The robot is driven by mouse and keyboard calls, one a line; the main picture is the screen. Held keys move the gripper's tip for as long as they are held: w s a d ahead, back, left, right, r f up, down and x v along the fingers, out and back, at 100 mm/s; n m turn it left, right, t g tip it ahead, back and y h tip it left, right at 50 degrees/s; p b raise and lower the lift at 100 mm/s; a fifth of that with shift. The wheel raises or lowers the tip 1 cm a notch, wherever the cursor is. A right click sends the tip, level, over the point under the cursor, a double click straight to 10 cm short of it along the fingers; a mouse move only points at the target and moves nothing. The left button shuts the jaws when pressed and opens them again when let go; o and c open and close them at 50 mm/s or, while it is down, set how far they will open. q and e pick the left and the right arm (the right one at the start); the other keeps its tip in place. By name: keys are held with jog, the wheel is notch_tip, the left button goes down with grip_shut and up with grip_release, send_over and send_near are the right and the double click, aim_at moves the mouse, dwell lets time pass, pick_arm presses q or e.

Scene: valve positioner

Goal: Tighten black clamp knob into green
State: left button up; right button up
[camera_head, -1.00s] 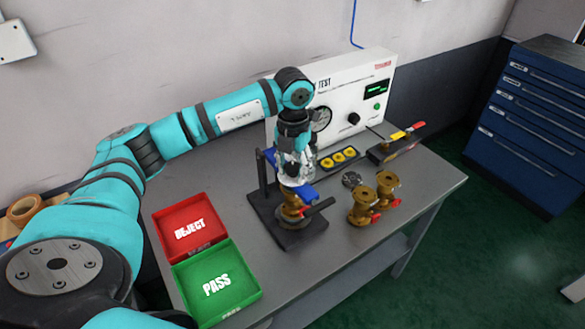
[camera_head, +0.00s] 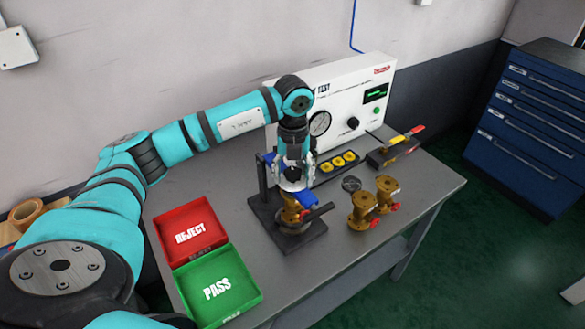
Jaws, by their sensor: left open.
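My left gripper (camera_head: 294,180) points down over the clamp stand (camera_head: 275,228) on the grey table. It is open, and its fingers are around the top of the stand's blue clamp part (camera_head: 306,199). A brass valve (camera_head: 290,215) sits in the stand under the gripper. A dark bar (camera_head: 318,212) sticks out to the right of this valve. The black clamp knob cannot be made out; the gripper covers the top of the clamp. No green mark on the clamp can be told. My right gripper is not in view.
The white test panel (camera_head: 345,105) with a gauge stands behind the stand. Two brass valves (camera_head: 362,211) with red handles stand to the right. A red REJECT tray (camera_head: 190,232) and green PASS tray (camera_head: 217,287) lie at left. Yellow parts (camera_head: 338,161) sit in a black holder.

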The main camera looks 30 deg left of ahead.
pick_arm(q)
jog(key=n+p, duration=0.1)
jog(key=n, duration=0.4)
jog(key=shift+r, duration=0.1)
jog(key=n+p, duration=0.1)
jog(key=n, duration=0.2)
jog(key=shift+n, duration=0.3)
jog(key=shift+c, duration=0.2)
grip_shut()
